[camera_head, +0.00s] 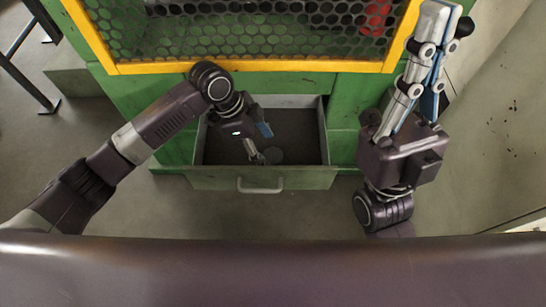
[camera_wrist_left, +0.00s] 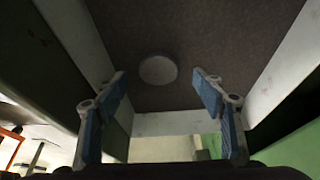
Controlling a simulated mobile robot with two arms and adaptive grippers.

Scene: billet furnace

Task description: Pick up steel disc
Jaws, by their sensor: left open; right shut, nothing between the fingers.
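The steel disc (camera_head: 273,155) is a small, round grey piece lying flat on the dark floor of an open drawer (camera_head: 260,179). It shows in the left wrist view as a pale disc (camera_wrist_left: 158,70) on the brown drawer floor. My left gripper (camera_head: 262,143) reaches down into the drawer with its blue-padded fingers spread. In the left wrist view its fingertips (camera_wrist_left: 162,80) stand to either side of the disc's place in the picture, with nothing between them. How high they are above the disc I cannot tell. My right gripper (camera_head: 435,45) is shut and empty, raised at the right.
The green machine (camera_head: 345,130) stands behind and beside the drawer. A yellow-framed mesh guard (camera_head: 250,67) is above it. The drawer's side walls rise close around my left gripper. A handle (camera_head: 260,186) is on the drawer front. Grey floor lies clear in front.

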